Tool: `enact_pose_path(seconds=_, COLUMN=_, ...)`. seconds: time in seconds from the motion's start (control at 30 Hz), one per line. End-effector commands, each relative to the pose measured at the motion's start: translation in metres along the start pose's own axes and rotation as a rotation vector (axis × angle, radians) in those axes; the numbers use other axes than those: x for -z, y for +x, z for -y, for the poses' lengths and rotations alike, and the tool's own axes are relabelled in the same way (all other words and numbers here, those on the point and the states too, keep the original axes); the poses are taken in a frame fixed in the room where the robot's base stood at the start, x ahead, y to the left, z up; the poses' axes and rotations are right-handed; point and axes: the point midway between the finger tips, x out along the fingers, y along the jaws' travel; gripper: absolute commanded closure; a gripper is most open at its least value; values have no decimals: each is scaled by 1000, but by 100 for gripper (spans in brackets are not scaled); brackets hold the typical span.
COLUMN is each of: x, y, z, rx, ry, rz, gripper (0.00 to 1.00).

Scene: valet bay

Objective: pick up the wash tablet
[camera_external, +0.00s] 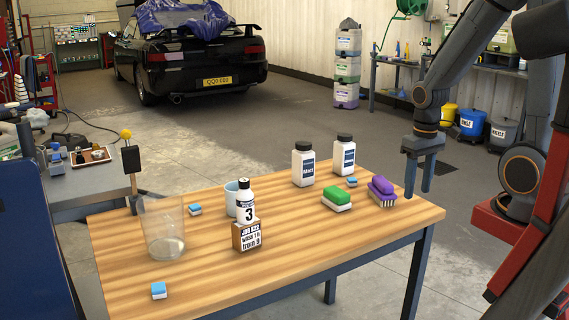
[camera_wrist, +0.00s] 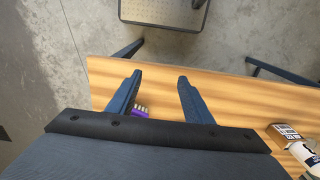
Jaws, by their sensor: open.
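Several small blue-and-white blocks that look like wash tablets lie on the wooden table. One tablet (camera_external: 158,291) is near the front left corner, a second tablet (camera_external: 195,210) is left of the cup, and a third tablet (camera_external: 352,182) is behind the green sponge. My gripper (camera_external: 418,194) is open and empty at the table's right end, right of the purple brush and apart from every tablet. In the wrist view my gripper (camera_wrist: 159,78) shows two spread fingers with nothing between the tips. No tablet can be made out there.
A clear beaker (camera_external: 164,232), a pale cup (camera_external: 231,199), a numbered bottle (camera_external: 246,203) on a labelled block (camera_external: 247,236), white bottles (camera_external: 303,166), a green sponge (camera_external: 336,199) and a purple brush (camera_external: 382,191) stand on the table (camera_external: 310,252). Its front middle is clear.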

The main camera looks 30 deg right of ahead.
Motion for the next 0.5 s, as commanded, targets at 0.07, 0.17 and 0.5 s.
enact_pose_path(seconds=0.07, x=0, y=0, z=1, rx=0, ry=-2, rz=1, gripper=53)
enact_pose_path(seconds=0.17, x=0, y=0, z=0, rx=0, ry=-2, rz=0, gripper=53)
enact_pose_path(seconds=0.5, x=2, y=1, z=8, rx=16, ry=13, rz=9, gripper=53)
